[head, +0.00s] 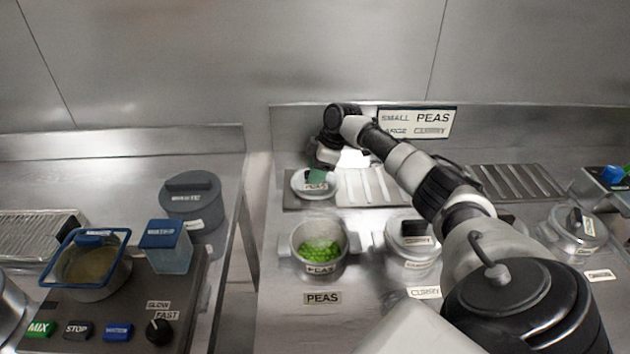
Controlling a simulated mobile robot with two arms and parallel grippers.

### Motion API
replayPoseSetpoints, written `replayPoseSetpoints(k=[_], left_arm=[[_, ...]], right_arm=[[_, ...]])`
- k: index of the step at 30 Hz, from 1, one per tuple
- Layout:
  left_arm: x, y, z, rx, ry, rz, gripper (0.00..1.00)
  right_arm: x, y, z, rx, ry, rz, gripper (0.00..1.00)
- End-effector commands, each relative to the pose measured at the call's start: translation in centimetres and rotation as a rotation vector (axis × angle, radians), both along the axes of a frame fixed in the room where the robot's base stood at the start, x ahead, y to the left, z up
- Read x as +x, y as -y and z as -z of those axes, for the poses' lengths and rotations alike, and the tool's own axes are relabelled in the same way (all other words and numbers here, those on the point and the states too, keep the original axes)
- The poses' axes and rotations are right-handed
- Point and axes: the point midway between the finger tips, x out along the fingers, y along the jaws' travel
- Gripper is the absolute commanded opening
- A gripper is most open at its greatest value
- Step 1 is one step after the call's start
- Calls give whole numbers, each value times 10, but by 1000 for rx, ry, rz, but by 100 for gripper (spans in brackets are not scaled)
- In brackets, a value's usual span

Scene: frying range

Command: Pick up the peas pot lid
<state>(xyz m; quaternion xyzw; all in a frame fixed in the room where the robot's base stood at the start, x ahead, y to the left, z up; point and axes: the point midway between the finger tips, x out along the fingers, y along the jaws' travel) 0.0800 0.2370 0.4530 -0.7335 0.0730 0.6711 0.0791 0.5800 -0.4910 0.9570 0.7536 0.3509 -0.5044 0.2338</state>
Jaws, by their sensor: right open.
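The peas pot lid (301,187), a pale round lid with a PEAS label and a dark green handle, lies at the left end of the ribbed metal rack. The peas pot (320,249) stands uncovered in front of it, with green peas inside. My right gripper (319,172) is open, pointing down at the lid's handle from above. Its fingers are small and partly merge with the handle, so I cannot tell whether they touch it. My left gripper is not in view.
The ribbed rack (362,187) lies behind the pots. A lidded curry pot (421,262) stands right of the peas pot, close to my right arm. Another lidded pot (573,236) is at far right. A mixer panel (187,305) is on the left counter, across a gap.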

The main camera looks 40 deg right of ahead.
Motion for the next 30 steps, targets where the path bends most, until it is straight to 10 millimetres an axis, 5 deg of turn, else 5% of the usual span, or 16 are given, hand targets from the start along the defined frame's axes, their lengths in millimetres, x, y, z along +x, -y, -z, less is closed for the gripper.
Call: replayPoseSetpoints(k=[4, 14, 23, 30], left_arm=[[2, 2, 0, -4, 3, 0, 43], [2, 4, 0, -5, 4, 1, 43], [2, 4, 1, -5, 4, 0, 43], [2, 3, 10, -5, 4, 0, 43]], right_arm=[[0, 0, 0, 0, 0, 0, 48], [0, 0, 0, -1, 1, 0, 0], [0, 0, -3, -1, 2, 0, 0], [1, 0, -35, -2, 9, -1, 0]])
